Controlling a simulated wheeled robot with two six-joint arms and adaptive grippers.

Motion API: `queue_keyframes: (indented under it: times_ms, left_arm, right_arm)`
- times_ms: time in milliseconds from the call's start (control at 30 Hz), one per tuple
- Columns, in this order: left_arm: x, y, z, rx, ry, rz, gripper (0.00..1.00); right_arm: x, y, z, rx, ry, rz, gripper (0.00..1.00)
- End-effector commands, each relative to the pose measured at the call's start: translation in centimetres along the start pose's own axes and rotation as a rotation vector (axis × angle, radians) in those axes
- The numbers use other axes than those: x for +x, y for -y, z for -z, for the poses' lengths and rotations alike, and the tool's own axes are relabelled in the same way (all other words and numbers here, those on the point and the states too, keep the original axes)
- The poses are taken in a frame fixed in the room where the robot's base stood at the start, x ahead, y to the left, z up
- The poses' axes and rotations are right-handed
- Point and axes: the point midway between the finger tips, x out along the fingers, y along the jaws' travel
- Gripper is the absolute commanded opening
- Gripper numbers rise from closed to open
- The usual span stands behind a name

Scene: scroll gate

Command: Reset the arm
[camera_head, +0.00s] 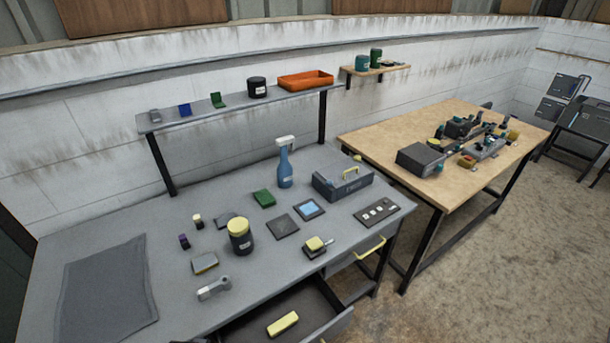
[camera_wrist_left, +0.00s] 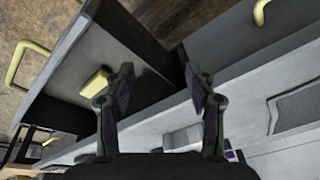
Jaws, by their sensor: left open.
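My left gripper (camera_wrist_left: 158,82) shows in the left wrist view with its two dark fingers spread apart and nothing between them. An open drawer (camera_wrist_left: 75,62) with a yellow block (camera_wrist_left: 96,82) in it lies beyond the left finger. The drawer (camera_head: 335,325) also shows at the bottom of the head view, pulled out from the grey workbench (camera_head: 110,230), with the yellow block (camera_head: 283,324) inside. I cannot make out either gripper clearly in the head view. My right gripper is in neither view.
The bench carries a dark jar with a yellow lid (camera_head: 240,238), a blue spray bottle (camera_head: 285,168), a grey toolbox (camera_head: 342,186) and several small items. A shelf (camera_head: 230,104) stands behind. A wooden table (camera_head: 400,135) is at right. A dark mat (camera_head: 105,295) lies at left.

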Motion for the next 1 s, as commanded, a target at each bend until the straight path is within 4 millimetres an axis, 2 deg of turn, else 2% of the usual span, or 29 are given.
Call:
queue_keyframes:
  times_ms: [33,167,267,300,367,400,500,600,700,800,1000]
  left_arm:
    - [2.0,0.0,-0.9,-0.002,0.014,-0.001,0.55]
    - [6.7,-0.1,-3.2,-0.006,0.034,-0.002,0.55]
    - [11.4,-0.2,-6.3,-0.01,0.057,-0.003,0.55]
    - [13.7,-0.3,-8.3,-0.013,0.072,-0.004,0.55]
    - [17.1,-0.4,-11.8,-0.017,0.093,-0.005,0.55]
    - [19.0,-0.6,-14.3,-0.02,0.104,-0.007,0.55]
    - [22.3,-1.0,-20.2,-0.026,0.131,-0.01,0.55]
    - [23.8,-1.4,-25.1,-0.03,0.151,-0.013,0.55]
    - [24.3,-1.6,-28.1,-0.032,0.162,-0.014,0.55]
    - [24.4,-1.7,-29.5,-0.033,0.166,-0.015,0.55]
    - [24.4,-1.7,-29.7,-0.033,0.167,-0.015,0.55]
  right_arm:
    - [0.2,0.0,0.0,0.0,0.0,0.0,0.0]
    - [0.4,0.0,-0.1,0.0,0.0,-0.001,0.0]
    - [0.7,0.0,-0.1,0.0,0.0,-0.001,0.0]
    - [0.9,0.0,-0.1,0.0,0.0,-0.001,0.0]
    - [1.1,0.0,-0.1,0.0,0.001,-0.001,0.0]
    - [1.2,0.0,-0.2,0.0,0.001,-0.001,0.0]
    - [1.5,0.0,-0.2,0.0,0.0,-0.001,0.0]
    - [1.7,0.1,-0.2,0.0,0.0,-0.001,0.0]
    - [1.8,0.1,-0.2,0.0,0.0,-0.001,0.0]
    - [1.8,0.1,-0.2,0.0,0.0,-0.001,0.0]
    - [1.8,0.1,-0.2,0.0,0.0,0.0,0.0]
